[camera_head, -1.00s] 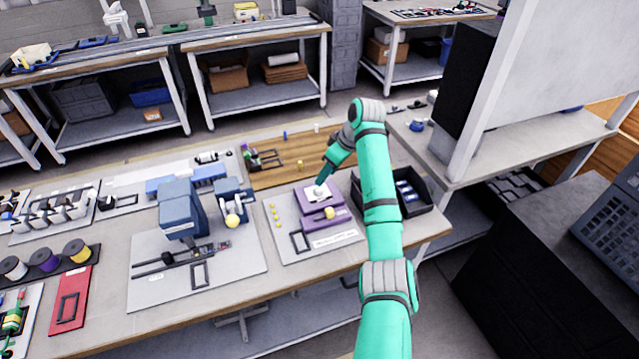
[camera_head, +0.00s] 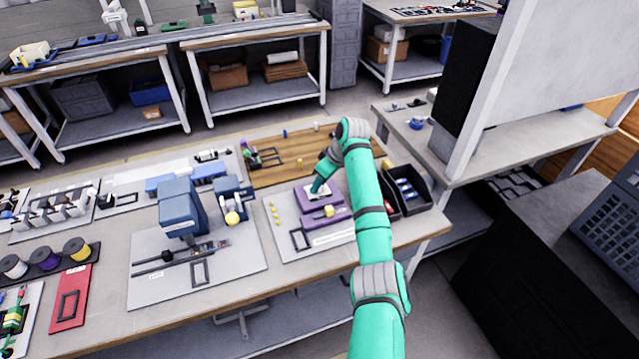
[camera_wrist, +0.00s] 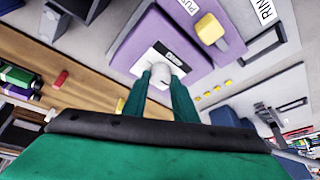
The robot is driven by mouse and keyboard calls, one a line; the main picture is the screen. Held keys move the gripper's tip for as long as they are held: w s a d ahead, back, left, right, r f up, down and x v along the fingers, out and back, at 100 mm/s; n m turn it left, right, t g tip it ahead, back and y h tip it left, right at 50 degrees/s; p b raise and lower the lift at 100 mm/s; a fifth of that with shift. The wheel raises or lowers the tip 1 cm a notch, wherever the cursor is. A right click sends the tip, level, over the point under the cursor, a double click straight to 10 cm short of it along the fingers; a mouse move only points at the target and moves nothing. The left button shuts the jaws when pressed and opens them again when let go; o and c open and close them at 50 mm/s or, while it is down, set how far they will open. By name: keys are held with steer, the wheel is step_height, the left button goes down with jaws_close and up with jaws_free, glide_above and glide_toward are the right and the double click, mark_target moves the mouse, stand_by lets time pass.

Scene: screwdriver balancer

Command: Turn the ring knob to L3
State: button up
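The pale ring knob (camera_wrist: 172,62) stands on a white plate with a dark label on top of the purple unit (camera_wrist: 141,46). In the head view the purple unit (camera_head: 337,213) sits on a grey board, and my gripper hides most of the knob. My gripper (camera_wrist: 164,76) is down at the knob, its two green fingers apart with pale knob material showing between and beyond the tips. I cannot tell whether they press on it. The label's text is too small to read.
A yellow block (camera_wrist: 211,30) is on the purple unit's front. Several yellow buttons (camera_head: 275,213) line the board's left side. A black bin (camera_head: 410,190) stands close to the right of my arm. A blue machine (camera_head: 178,208) stands to the left.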

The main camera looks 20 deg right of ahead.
steer(key=shift+c, duration=0.8)
steer(key=shift+m, duration=0.3)
steer(key=m+h, duration=0.1)
steer(key=m, duration=0.1)
steer(key=m+t+h, duration=0.1)
steer(key=m, duration=0.2)
steer(key=shift+s+a, duration=0.1)
steer(key=shift+a, duration=0.05)
steer(key=m+h, duration=0.1)
steer(key=m, duration=0.2)
steer(key=m+h, duration=0.1)
steer(key=m, duration=0.2)
steer(key=shift+a+m, duration=0.2)
steer(key=shift+m, duration=0.2)
steer(key=m+g+h, duration=0.1)
steer(key=m+h, duration=0.1)
steer(key=m, duration=0.2)
steer(key=shift+a, duration=0.1)
steer(key=m, duration=0.3)
steer(key=shift+g+h, duration=0.4)
steer(key=shift+m+g+h, duration=0.3)
steer(key=shift+m+g, duration=0.5)
steer(key=shift+m, duration=1.4)
